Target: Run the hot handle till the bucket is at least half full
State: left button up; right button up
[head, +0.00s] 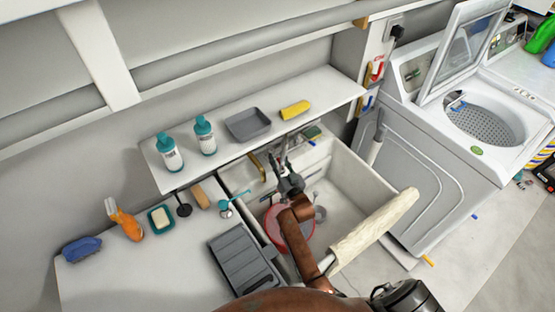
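The red bucket (272,242) stands in the white sink (345,178), partly covered by my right arm. Its water level cannot be made out. A brass-coloured tap part (258,167) shows at the back left of the sink, just left of my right gripper. My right gripper (284,154) points at the back wall of the sink, by the tap. Its fingers are small and dark, so whether they touch or hold a handle cannot be told. The hot handle is not clearly distinguishable. My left gripper is not in view.
A shelf (340,86) above the sink holds two teal-capped bottles (205,135), a grey tray (248,123) and a yellow item (295,110). An open washing machine (440,140) stands right.

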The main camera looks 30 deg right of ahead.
jog(key=shift+c, duration=0.4)
grip_shut()
